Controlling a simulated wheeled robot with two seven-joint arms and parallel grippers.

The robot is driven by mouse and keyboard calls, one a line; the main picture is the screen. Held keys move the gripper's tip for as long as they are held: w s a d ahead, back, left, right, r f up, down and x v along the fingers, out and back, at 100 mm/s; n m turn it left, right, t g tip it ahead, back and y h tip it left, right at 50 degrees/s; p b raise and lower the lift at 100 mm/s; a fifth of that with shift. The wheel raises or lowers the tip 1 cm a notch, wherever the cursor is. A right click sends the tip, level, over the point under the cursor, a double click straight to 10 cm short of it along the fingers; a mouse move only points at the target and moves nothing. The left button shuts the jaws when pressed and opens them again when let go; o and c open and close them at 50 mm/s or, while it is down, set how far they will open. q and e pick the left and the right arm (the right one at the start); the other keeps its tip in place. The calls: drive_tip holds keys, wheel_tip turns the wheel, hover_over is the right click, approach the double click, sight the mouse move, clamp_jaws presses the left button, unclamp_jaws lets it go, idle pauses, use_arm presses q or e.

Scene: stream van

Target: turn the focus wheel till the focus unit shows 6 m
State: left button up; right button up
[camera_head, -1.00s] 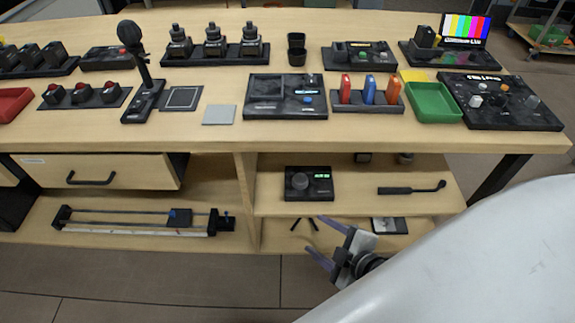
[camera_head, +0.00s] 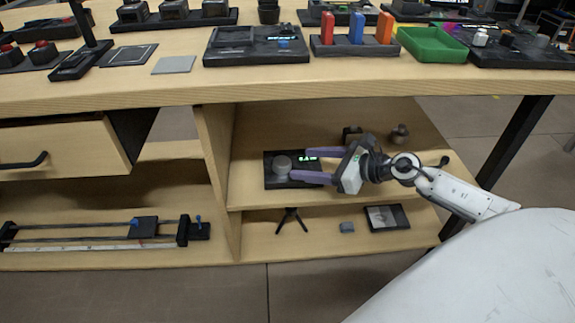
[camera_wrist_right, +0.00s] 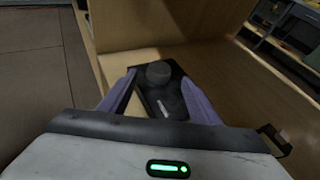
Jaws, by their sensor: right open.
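The focus unit (camera_head: 274,182) is a black box on the upper shelf under the table. Its grey round focus wheel (camera_head: 281,164) stands at the left of its top. A small green display (camera_head: 306,156) shows at its back right, too small to read. My right gripper (camera_head: 298,164) reaches in from the right, open, with its purple fingers over the right part of the unit, near the wheel. In the right wrist view the wheel (camera_wrist_right: 158,72) lies ahead between the two fingers, apart from them as far as I can tell. My left gripper is not in view.
The shelf's left wall (camera_head: 217,150) stands close left of the unit, and the tabletop (camera_head: 300,93) hangs above. Small items stand behind the gripper. A mini tripod (camera_head: 291,219) and a framed black tray (camera_head: 386,217) lie on the lower shelf.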

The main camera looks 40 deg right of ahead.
sight(283, 161)
drive_tip(key=b+x, duration=0.1)
drive_tip(key=x, duration=0.5)
drive_tip(key=shift+w+f, duration=0.1)
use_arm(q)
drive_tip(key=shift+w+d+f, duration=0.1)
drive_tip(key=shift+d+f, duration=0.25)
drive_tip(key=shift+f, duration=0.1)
use_arm(e)
drive_tip(key=shift+w+a+f, duration=0.15)
drive_tip(key=shift+w, duration=0.2)
